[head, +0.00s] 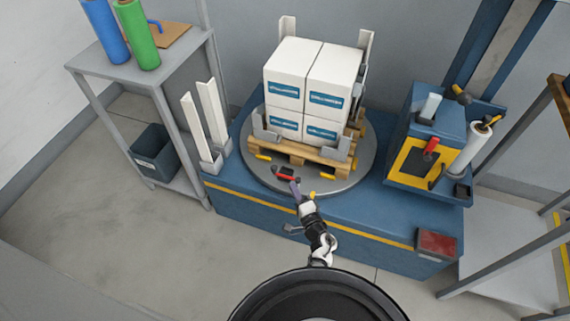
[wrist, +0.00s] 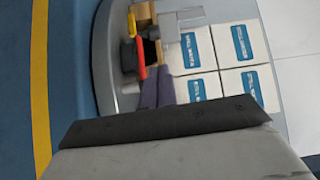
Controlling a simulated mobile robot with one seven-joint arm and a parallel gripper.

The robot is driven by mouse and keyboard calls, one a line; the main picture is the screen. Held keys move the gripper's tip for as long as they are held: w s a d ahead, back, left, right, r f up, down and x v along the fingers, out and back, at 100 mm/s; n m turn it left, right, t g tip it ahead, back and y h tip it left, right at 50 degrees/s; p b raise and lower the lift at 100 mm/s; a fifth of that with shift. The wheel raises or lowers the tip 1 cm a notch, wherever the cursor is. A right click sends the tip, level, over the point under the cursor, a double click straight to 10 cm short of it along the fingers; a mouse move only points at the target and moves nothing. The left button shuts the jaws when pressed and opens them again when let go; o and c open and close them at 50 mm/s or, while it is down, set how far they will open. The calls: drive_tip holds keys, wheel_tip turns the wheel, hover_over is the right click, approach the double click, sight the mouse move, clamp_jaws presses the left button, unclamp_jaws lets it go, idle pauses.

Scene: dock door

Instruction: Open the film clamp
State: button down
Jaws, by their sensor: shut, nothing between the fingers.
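The film clamp, a small black piece with a red lever (head: 287,175), sits on the front of the grey round turntable (head: 350,187), ahead of the pallet. My gripper (head: 295,187) is at the turntable's front edge, shut and empty, its purple fingertips close to the clamp. In the wrist view the red lever (wrist: 141,60) shows just beyond the fingertips (wrist: 158,76). I cannot tell whether they touch it.
White boxes (head: 311,80) stand on a wooden pallet (head: 298,151) with grey corner brackets. Yellow pieces (head: 263,157) lie around the pallet. A blue machine with a film roll (head: 472,148) stands right; a grey shelf (head: 124,77) with colored rolls is left.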

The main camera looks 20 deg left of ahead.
sight(284, 176)
drive_tip(key=shift+a, duration=0.1)
drive_tip(key=b+x, duration=0.3)
drive_tip(key=x, duration=0.5)
drive_tip(key=shift+w+a+f+b, duration=0.1)
drive_tip(key=shift+w+a+b, duration=0.15)
drive_tip(key=shift+b, duration=0.05)
drive_tip(key=shift+w+a, duration=0.35)
drive_tip(key=shift+w, duration=0.1)
drive_tip(key=shift+s+r+g+p, duration=0.2)
drive_tip(key=shift+r+g+p, duration=0.15)
drive_tip(key=shift+p, duration=0.6)
drive_tip(key=shift+f+n+y, duration=0.15)
drive_tip(key=shift+n+y, duration=0.15)
drive_tip(key=shift+p, duration=0.4)
